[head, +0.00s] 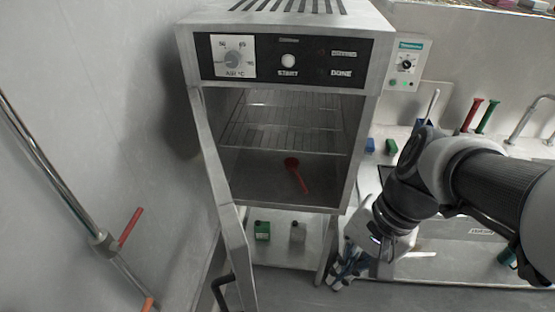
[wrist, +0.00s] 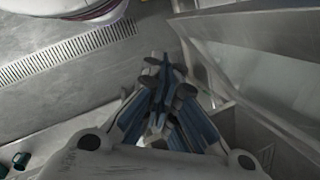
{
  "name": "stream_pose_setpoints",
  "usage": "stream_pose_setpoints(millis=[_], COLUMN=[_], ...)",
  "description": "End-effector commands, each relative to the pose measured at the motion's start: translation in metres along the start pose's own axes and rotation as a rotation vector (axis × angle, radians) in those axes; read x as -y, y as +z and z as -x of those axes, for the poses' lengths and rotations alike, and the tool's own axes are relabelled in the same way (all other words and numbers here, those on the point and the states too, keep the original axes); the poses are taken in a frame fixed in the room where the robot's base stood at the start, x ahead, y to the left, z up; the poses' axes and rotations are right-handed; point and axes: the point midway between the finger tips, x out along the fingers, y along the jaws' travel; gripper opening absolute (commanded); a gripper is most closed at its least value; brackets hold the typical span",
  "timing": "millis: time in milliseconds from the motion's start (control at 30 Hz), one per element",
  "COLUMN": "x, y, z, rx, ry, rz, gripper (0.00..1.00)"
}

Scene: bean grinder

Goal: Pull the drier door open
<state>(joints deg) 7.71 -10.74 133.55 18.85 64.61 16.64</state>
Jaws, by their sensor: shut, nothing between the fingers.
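The drier (head: 285,25) is a grey metal cabinet with a black control panel. Its door (head: 235,255) is hinged at the left and stands swung outward, so the inside is exposed. A dark handle (head: 222,290) shows low on the door, near the bottom edge of the head view. My gripper (head: 340,277) is to the right of the door and handle, apart from both, below the cabinet's lower right corner. In the wrist view its blue-grey fingers (wrist: 165,85) are together with nothing between them. The handle cannot be made out clearly in the wrist view.
A red scoop (head: 297,175) lies inside the drier under wire racks (head: 285,115). Green (head: 262,230) and pale (head: 297,232) containers stand beneath the drier. A wall is close on the left, with a metal pipe (head: 60,180). A bench with a sink tap (head: 535,115) is at right.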

Motion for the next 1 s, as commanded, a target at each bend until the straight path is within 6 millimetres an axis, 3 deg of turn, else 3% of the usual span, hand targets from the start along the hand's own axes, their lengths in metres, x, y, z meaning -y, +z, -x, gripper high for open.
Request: stream_pose_setpoints(millis=[200, 400, 667, 1000], x=[0.028, 0.041, 0.047, 0.061], y=[-0.022, -0.035, -0.030, -0.001], z=[-0.021, -0.034, -0.052, -0.116], rx=[0.306, 0.456, 0.486, 0.484], ry=[-0.053, -0.077, -0.080, -0.078], rz=[-0.375, -0.561, -0.595, -0.591], gripper=[0.00, 0.00, 0.00, 0.00])
